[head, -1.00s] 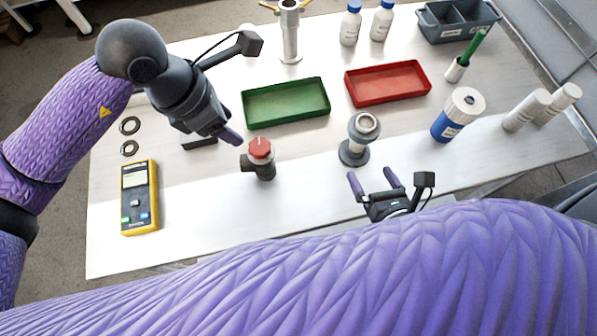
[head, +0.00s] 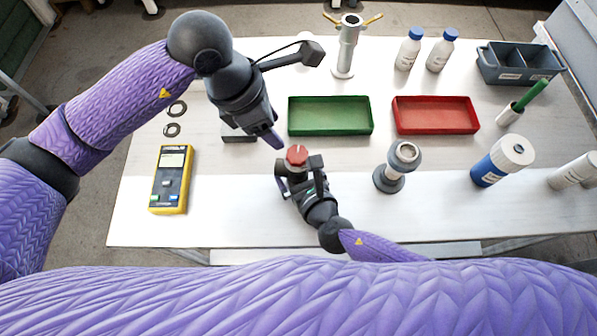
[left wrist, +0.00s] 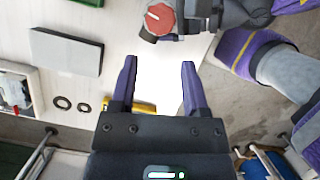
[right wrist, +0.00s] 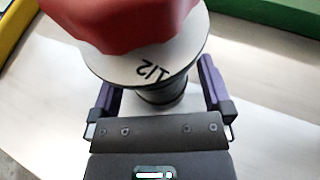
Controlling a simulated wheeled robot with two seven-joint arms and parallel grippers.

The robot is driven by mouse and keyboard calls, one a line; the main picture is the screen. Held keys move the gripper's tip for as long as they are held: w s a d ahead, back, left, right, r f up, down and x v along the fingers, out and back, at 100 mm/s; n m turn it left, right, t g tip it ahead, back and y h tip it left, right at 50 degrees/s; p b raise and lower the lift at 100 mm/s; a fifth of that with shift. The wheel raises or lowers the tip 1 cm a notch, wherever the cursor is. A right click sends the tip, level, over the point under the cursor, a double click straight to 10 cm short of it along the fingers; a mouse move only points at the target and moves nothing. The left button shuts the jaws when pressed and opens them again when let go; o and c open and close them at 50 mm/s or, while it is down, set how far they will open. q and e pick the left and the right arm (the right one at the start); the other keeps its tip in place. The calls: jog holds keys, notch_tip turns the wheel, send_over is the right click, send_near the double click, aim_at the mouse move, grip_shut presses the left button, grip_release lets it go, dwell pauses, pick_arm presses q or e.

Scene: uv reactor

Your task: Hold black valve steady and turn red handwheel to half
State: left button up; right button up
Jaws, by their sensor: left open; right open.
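The red handwheel (head: 296,155) sits on top of the black valve (head: 281,168), which stands upright on the table. In the left wrist view the handwheel (left wrist: 159,19) bears a white line and lies beyond the fingertips. In the right wrist view the handwheel (right wrist: 125,18) overhangs a pale dial (right wrist: 150,70) marked 1/2. My right gripper (head: 300,175) is open at the valve, with its fingers (right wrist: 160,90) either side of the body below the dial; contact cannot be told. My left gripper (head: 275,140) is open and empty, just left of the handwheel; it also shows in its wrist view (left wrist: 159,65).
A green tray (head: 330,130) and a red tray (head: 436,129) lie behind. A grey flanged fitting (head: 390,180) stands to the right. The table between meter and valve is clear.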

grip_shut()
pick_arm(q)
jog(key=shift+o, duration=1.2)
jog(key=shift+f, duration=0.1)
jog(key=shift+o, duration=1.3)
jog(key=s+d+g+h, duration=0.1)
jog(key=h, duration=0.1)
jog(key=d+f+m+g+h, duration=0.1)
jog(key=shift+s+f+m+g+h, duration=0.3)
jog(key=shift+s+h, duration=0.1)
jog(key=n+t+h, duration=0.4)
jog(key=t+h, duration=0.5)
send_near(287, 158)
jog(key=x, duration=1.1)
jog(key=shift+d, duration=0.1)
jog(key=shift+w+d, duration=0.25)
jog(key=shift+d, duration=0.2)
jog(key=c, duration=1.3)
